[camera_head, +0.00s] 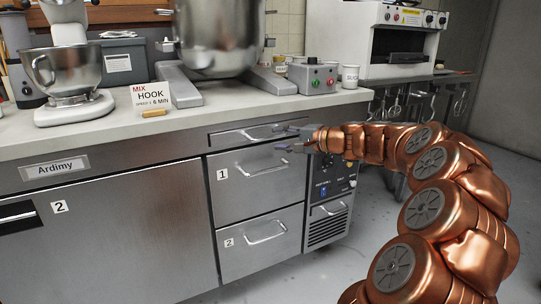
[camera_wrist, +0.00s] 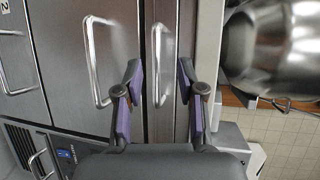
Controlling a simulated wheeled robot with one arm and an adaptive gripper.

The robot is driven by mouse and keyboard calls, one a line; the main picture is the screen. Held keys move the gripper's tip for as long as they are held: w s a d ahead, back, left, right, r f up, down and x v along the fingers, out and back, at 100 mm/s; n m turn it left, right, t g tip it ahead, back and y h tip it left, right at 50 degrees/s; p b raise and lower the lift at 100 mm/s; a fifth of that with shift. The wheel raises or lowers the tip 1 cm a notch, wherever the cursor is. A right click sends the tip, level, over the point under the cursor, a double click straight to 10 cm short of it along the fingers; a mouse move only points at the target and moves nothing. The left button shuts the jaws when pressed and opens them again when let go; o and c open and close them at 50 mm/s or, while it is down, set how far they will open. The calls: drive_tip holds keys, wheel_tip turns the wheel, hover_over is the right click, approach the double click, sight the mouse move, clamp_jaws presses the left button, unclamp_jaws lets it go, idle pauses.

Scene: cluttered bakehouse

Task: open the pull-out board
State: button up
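The pull-out board (camera_head: 222,140) is the thin steel front just under the worktop, above drawer 1. It looks flush with the cabinet and has a bar handle across it. My gripper (camera_head: 279,138) is open in front of the right end of this front. In the wrist view, which is turned sideways, the board's front (camera_wrist: 171,40) and its handle (camera_wrist: 157,65) show between the two spread fingers of my gripper (camera_wrist: 160,68). I cannot tell whether the fingertips reach around the handle. Nothing is held.
Drawer 1 (camera_head: 255,190), with its own handle, lies directly below, and drawer 2 (camera_head: 258,247) under that. The worktop edge (camera_head: 150,138) runs just above. A control panel (camera_head: 333,180) is to the right. The floor (camera_head: 330,282) in front looks clear.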

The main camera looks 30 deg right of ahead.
sight(272, 138)
drive_tip(key=shift+m+t+h, duration=0.3)
drive_tip(key=shift+m, duration=0.1)
drive_tip(key=w+b, duration=0.1)
drive_tip(key=w, duration=0.1)
drive_tip(key=w+f+b, duration=0.1)
drive_tip(key=w, duration=0.1)
drive_tip(key=w+f, duration=0.1)
drive_tip(key=w, duration=0.2)
drive_tip(key=shift+w+d+f+b, duration=0.1)
drive_tip(key=shift+d+f+b, duration=0.15)
drive_tip(key=shift+b, duration=0.15)
drive_tip(key=shift+r, duration=0.1)
clamp_jaws()
